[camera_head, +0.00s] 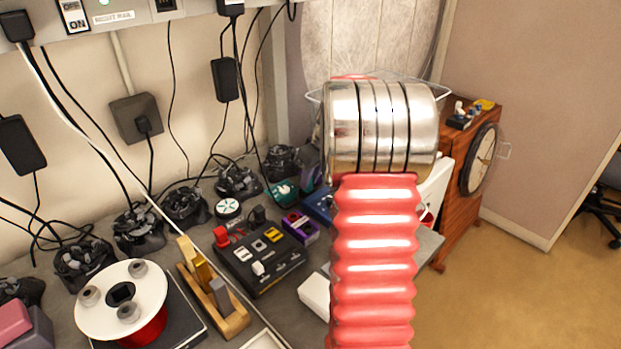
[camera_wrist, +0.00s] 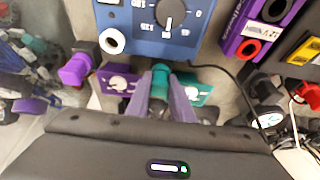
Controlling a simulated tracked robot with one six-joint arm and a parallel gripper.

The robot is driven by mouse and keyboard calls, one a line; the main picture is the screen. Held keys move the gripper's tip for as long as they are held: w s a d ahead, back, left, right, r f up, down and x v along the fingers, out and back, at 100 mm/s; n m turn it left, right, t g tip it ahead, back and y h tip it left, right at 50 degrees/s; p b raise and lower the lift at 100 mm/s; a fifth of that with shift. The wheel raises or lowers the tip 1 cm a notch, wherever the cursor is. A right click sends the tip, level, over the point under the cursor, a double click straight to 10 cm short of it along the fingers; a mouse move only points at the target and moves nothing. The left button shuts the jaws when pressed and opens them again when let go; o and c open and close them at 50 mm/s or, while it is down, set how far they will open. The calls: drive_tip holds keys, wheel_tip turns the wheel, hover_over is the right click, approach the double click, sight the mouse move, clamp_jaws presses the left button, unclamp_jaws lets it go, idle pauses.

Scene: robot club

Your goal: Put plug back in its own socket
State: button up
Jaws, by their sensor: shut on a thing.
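In the wrist view my gripper (camera_wrist: 161,92) points at the bench and is shut on a teal plug (camera_wrist: 160,74). Behind the plug stand a small purple box (camera_wrist: 118,84) and a small teal box (camera_wrist: 196,86), each with a dial on its face. The fingers cover the gap between these boxes, so I cannot tell whether the plug touches either one. A purple plug (camera_wrist: 75,69) lies to the left. A blue box (camera_wrist: 165,22) with a dial and a white-ringed socket (camera_wrist: 112,40) is above. In the head view my arm hides the gripper.
A purple box (camera_wrist: 250,35) with a red-ringed socket and a black box (camera_wrist: 303,50) are at the wrist view's upper right. In the head view a black switch panel (camera_head: 262,262), wooden rack (camera_head: 215,300) and white spool (camera_head: 122,300) crowd the bench. Dark cables run along the wall.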

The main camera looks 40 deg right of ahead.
drive_tip(key=shift+f, duration=0.15)
drive_tip(key=o, duration=1.1)
drive_tip(key=shift+c, duration=0.2)
drive_tip(key=v, duration=1.3)
drive_tip(key=shift+s+r, duration=0.2)
drive_tip(key=shift+r, duration=0.15)
